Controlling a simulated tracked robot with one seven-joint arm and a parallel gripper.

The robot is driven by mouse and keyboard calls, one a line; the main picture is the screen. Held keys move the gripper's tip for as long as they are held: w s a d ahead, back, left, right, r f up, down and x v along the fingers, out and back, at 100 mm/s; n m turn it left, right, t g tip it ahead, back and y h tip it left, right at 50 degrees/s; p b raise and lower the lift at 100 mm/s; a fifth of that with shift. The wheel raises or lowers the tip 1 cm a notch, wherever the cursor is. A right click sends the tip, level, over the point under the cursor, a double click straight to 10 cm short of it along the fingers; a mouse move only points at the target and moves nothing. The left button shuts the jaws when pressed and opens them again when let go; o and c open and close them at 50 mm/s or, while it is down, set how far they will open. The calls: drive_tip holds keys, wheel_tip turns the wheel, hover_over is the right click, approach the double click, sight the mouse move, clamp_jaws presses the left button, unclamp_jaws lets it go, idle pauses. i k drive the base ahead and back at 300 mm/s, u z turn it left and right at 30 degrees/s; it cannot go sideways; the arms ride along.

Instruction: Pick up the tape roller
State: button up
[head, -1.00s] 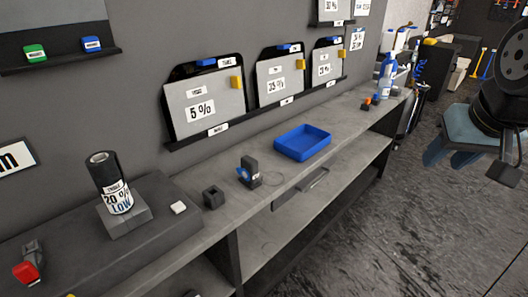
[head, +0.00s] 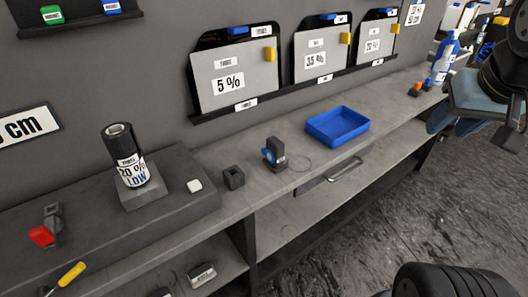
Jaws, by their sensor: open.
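A small dark upright holder with a blue round part (head: 273,152) stands on the grey bench, left of the blue tray; it may be the tape roller, but it is too small to be sure. A red-and-grey hand tool (head: 46,230) lies at the far left on the raised dark ledge; I cannot tell its kind. My gripper (head: 476,112) shows in part at the right edge, with blue-grey fingers. It is open, in front of the bench's far right end and well apart from both tools. Part of it is cut off by the frame.
A blue tray (head: 338,126) and a small dark block (head: 233,178) stand on the bench. A black roll marked 20 % (head: 128,158) stands on the ledge beside a white block (head: 194,186). Spray bottles (head: 446,58) stand at the far right. Dark floor lies open in front.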

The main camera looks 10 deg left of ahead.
sight(275, 150)
drive_tip(key=u, duration=1)
drive_tip(key=k, duration=0.55)
drive_tip(key=i, duration=0.6)
drive_tip(key=z, duration=0.1)
